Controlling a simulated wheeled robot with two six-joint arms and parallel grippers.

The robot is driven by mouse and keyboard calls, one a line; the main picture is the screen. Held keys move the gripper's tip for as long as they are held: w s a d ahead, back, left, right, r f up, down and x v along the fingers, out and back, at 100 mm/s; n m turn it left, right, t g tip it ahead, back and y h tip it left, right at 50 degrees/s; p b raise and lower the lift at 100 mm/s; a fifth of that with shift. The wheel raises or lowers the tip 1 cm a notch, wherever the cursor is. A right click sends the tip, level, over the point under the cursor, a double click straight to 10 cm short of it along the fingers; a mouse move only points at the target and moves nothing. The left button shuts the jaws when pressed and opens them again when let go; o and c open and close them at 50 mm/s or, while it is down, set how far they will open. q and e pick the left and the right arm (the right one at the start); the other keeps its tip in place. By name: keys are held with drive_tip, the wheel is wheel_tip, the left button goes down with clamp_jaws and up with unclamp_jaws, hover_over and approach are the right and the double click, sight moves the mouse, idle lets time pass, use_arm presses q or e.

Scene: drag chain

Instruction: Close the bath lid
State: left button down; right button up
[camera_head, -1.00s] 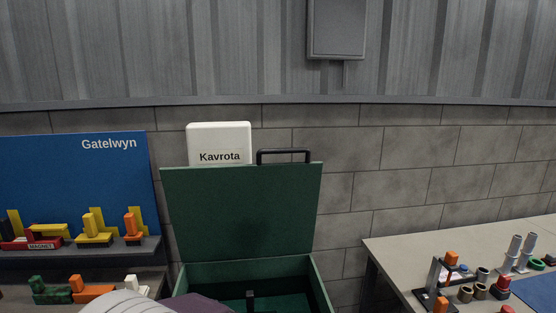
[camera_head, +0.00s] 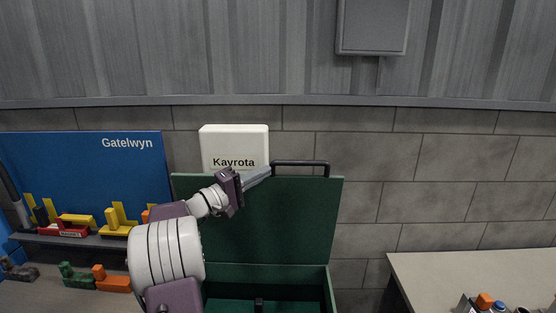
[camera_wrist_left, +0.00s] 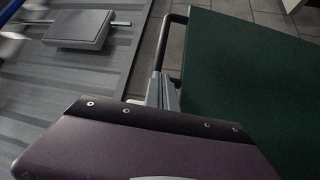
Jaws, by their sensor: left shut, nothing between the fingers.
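The green bath lid (camera_head: 290,215) stands open, upright at the back of the green bath (camera_head: 327,290). A black bar handle (camera_head: 300,163) runs along the lid's top edge. My left gripper (camera_head: 268,170) is shut and empty. Its tips are at the lid's top edge, by the left end of the handle; I cannot tell whether they touch. In the left wrist view the gripper (camera_wrist_left: 162,92) shows beside the handle (camera_wrist_left: 172,35) and the lid (camera_wrist_left: 250,75). My left arm hides part of the lid's left side. My right gripper is not in view.
A blue board (camera_head: 85,165) with several coloured magnet pieces stands at the left. A table (camera_head: 475,275) with small parts is at the right. A grey wall box (camera_head: 372,25) hangs above.

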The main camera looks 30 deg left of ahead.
use_arm(q)
drive_tip(key=s+a+n+y, duration=0.2)
drive_tip(key=s+a+y, duration=0.1)
drive_tip(key=s+a, duration=0.3)
drive_tip(key=shift+t, duration=0.3)
drive_tip(key=p+x, duration=0.2)
drive_tip(key=x, duration=0.2)
drive_tip(key=a+p+x, duration=0.1)
drive_tip(key=p+x, duration=0.1)
drive_tip(key=x, duration=0.1)
drive_tip(key=p+x, duration=0.2)
drive_tip(key=x, duration=0.2)
drive_tip(key=shift+w+a, duration=0.1)
drive_tip(key=shift+w, duration=0.3)
drive_tip(key=s+d, duration=0.1)
drive_tip(key=d+f, duration=0.1)
drive_tip(key=d, duration=0.1)
drive_tip(key=shift+s+p, duration=0.35)
drive_tip(key=shift+s+d+f, duration=0.1)
drive_tip(key=shift+s+d, duration=0.15)
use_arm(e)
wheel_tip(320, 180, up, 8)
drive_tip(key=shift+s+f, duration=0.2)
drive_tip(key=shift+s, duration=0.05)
use_arm(q)
drive_tip(key=shift+w+a+f, duration=0.1)
drive_tip(key=shift+w, duration=0.05)
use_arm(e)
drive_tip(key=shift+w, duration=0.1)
